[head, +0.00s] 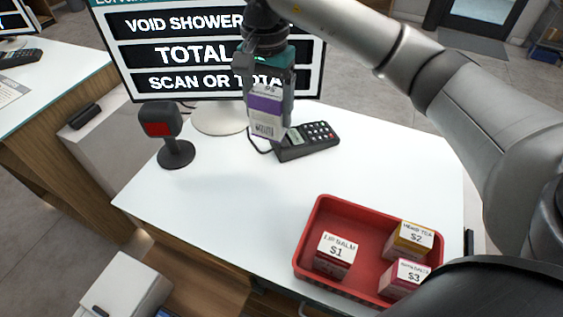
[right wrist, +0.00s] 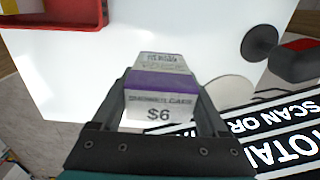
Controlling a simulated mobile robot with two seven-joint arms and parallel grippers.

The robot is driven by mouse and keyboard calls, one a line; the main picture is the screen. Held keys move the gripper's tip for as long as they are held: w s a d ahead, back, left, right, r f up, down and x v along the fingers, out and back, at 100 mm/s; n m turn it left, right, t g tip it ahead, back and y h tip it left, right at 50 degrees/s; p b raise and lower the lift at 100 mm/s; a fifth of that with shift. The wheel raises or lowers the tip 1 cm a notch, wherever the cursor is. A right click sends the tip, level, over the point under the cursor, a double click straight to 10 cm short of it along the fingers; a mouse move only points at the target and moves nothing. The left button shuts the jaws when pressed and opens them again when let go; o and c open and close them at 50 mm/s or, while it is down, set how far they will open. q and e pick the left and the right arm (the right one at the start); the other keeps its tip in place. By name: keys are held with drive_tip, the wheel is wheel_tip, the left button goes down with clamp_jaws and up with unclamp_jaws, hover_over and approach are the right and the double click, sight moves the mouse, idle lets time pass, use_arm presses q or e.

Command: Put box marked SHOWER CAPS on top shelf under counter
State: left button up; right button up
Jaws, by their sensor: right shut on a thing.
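The SHOWER CAPS box (head: 265,108) is white with a purple band, and a barcode shows on its lower part. In the right wrist view the box (right wrist: 158,104) shows its name and "$6". My right gripper (head: 266,90) is shut on it, with one finger on each side. It holds the box up above the far part of the white counter (head: 225,190), in front of the screen. The shelf under the counter is hidden by the countertop. My left gripper is not in view.
A card terminal (head: 305,141) and a scanner on a stand (head: 172,135) are near the box. The screen (head: 140,55) stands behind. A red tray (head: 318,215) holds LIP BALM, HERB TEA and another box at the near right. The counter's middle is clear.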

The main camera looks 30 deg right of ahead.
wheel_tip(320, 180, down, 16)
drive_tip(key=shift+r, duration=0.1)
idle(0.4)
drive_tip(key=o, duration=0.9)
drive_tip(key=shift+f, duration=0.25)
drive_tip(key=o, duration=0.4)
drive_tip(key=shift+c, duration=0.2)
drive_tip(key=shift+r, duration=0.15)
